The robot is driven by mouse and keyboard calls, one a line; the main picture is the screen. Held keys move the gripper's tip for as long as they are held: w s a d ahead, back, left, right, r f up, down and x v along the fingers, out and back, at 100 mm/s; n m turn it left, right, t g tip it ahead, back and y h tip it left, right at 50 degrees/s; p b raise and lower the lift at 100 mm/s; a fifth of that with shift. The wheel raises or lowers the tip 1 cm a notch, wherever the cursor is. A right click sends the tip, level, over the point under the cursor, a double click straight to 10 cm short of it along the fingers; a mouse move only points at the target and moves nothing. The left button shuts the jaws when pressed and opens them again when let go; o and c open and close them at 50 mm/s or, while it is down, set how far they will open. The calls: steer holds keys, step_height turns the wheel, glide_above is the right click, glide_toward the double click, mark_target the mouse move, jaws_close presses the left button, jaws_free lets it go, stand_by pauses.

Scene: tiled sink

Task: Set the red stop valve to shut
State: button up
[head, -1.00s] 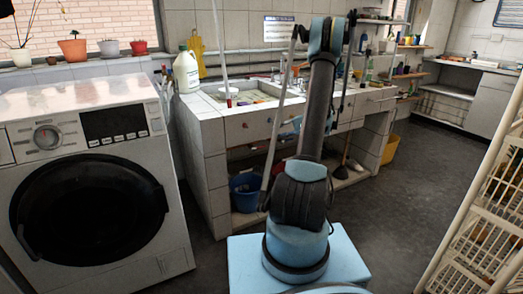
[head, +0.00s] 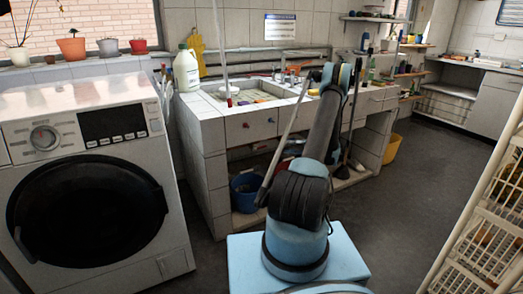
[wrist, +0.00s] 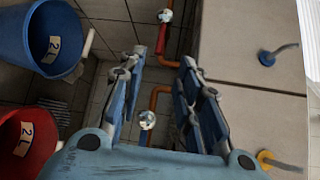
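The red stop valve (wrist: 162,38) shows at the top middle of the wrist view. It has a red lever, a round metal hub and orange pipe near it. I cannot tell whether it stands open or shut. My gripper (wrist: 164,58) is open, with its two blue fingers apart. The red lever shows between and beyond the fingertips, and nothing is held. A second valve with a blue lever (wrist: 144,138) shows lower, between the finger bases. In the head view my arm hides the gripper, and I cannot make out the stop valves.
A blue bucket (wrist: 40,38) and a red bucket (wrist: 22,140) stand left of the gripper in the wrist view. The sink-front panel (wrist: 245,95), with knobs, is close on the right. The tiled sink unit (head: 212,165) stands beside a washing machine (head: 90,190).

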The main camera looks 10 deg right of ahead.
mark_target(262, 147)
steer(key=x, duration=1.6)
steer(key=shift+s, duration=0.1)
